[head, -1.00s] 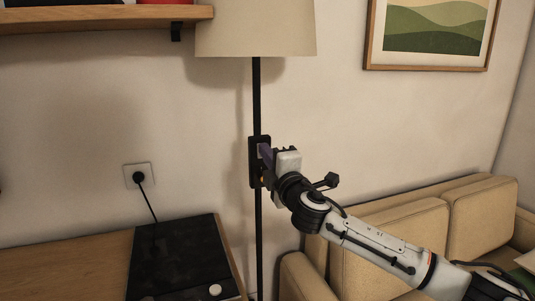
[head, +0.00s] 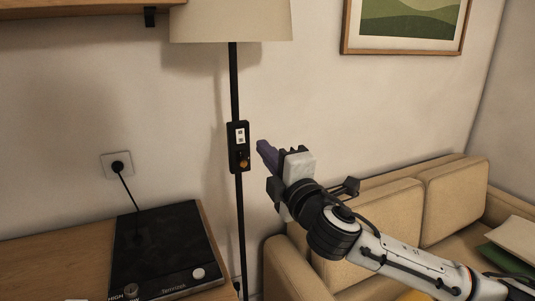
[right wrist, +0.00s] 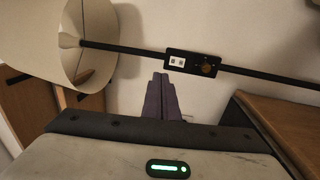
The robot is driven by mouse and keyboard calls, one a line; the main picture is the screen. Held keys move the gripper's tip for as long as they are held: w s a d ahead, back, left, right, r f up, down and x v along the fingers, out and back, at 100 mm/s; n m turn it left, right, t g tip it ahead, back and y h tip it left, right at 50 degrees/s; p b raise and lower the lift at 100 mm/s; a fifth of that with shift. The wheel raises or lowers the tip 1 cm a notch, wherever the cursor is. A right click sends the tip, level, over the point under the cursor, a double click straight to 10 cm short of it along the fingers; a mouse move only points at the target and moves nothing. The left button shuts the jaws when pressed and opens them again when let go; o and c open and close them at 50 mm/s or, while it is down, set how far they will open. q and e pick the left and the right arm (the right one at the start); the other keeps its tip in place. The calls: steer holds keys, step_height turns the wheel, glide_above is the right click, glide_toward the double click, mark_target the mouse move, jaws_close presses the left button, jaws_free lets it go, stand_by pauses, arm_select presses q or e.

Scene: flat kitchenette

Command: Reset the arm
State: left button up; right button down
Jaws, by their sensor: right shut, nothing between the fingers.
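My right gripper (head: 263,149) is in front of the wall, just right of the floor lamp's black pole (head: 234,90). Its purple fingers are together with nothing between them, and it is apart from the pole. A black switch box (head: 238,148) with a white label and an orange-brown knob sits on the pole, to the left of the fingertips. In the right wrist view the closed fingers (right wrist: 161,80) point toward the wall, and the switch box (right wrist: 193,63) lies beyond them, slightly right. My left gripper is in neither view.
A black cooktop (head: 165,250) lies on the wooden counter (head: 60,270) at lower left, its cord running to a wall outlet (head: 117,165). A beige sofa (head: 400,210) stands at right, behind my arm. The lampshade (head: 230,20) hangs above, near a wooden shelf (head: 70,18).

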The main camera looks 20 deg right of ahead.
steer(key=shift+s, duration=0.25)
